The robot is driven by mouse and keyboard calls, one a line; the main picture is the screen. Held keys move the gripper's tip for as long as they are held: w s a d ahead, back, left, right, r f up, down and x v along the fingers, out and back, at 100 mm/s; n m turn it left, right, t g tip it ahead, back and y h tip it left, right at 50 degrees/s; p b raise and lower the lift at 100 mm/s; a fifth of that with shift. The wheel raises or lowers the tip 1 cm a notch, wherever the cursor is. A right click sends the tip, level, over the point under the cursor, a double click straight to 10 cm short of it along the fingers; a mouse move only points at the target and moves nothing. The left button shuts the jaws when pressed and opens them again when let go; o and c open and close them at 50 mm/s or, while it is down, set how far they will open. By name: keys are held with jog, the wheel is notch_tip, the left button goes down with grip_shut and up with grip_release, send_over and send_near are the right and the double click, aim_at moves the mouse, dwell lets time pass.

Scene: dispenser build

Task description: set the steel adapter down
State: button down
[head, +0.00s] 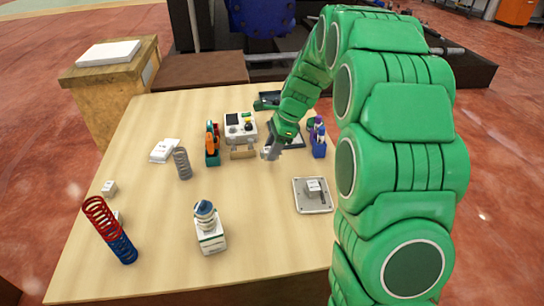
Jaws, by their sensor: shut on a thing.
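My gripper (270,153) hangs from the green arm over the back middle of the wooden table. It is shut on a small grey metallic piece, which I take to be the steel adapter. The piece is hardly told apart from the grey fingers at this size, so its shape and its gap to the table are unclear. A shallow grey tray (300,207) lies to the right and nearer, with a small grey block (313,187) in it. A white box with a blue-and-white rounded top (208,228) stands at the front middle.
A grey coil (182,163) and a red-and-blue coil tower (110,230) stand on the left. A tool holder (212,152), a white control box (241,127), a small tan holder (243,152) and a blue cup (319,148) stand near my gripper. The table's (265,235) front middle is clear.

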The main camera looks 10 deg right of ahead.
jog(key=shift+w+f, duration=0.3)
jog(key=shift+f, duration=1.6)
jog(key=shift+f, duration=0.1)
jog(key=c, duration=0.7)
grip_release()
jog(key=v, duration=1.2)
